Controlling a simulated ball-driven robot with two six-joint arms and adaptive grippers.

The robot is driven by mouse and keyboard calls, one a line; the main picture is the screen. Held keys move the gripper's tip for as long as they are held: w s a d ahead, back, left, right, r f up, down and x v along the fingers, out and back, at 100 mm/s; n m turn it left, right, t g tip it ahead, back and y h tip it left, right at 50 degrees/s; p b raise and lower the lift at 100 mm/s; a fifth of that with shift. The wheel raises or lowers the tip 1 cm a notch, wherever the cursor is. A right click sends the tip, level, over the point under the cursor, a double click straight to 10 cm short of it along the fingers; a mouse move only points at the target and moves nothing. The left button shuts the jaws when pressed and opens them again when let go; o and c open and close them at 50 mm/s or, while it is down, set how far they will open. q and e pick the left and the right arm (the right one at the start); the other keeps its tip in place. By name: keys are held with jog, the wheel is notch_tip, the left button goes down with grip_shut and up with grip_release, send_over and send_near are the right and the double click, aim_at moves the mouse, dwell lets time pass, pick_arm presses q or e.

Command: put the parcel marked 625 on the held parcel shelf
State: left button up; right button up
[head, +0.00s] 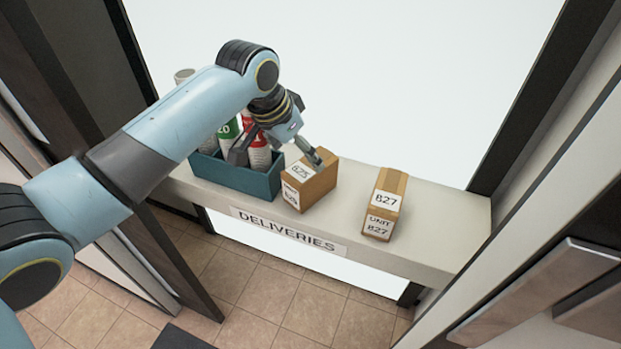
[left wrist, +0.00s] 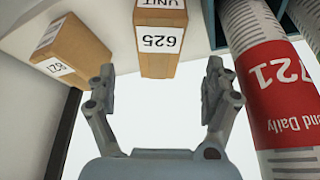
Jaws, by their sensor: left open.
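The parcel marked 625 (head: 316,184) is a brown cardboard box with white labels, standing on the white ledge marked DELIVERIES (head: 415,243). My left gripper (head: 278,153) is open and hangs over the ledge at this parcel, one finger overlapping its top in the head view. In the left wrist view the parcel (left wrist: 160,62) shows ahead, between the open fingers (left wrist: 160,78), with nothing gripped. Whether a finger touches it I cannot tell. My right gripper is not in view. No shelf marked for held parcels can be made out.
A second brown parcel (head: 383,221), marked 827, stands right of the first with a gap. A teal bin (head: 235,177) with rolled tubes stands close on the left; a red-banded tube marked 721 (left wrist: 275,85) is near my gripper. Dark frame posts flank the ledge.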

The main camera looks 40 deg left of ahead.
aim_at(307, 167)
pick_arm(q)
jog(key=x, duration=0.9)
jog(key=shift+d+f+b, duration=0.15)
jog(key=shift+b, duration=0.2)
jog(key=shift+f, duration=0.2)
jog(key=shift+c, duration=0.4)
jog(key=c, duration=1.7)
jog(key=shift+o, duration=0.2)
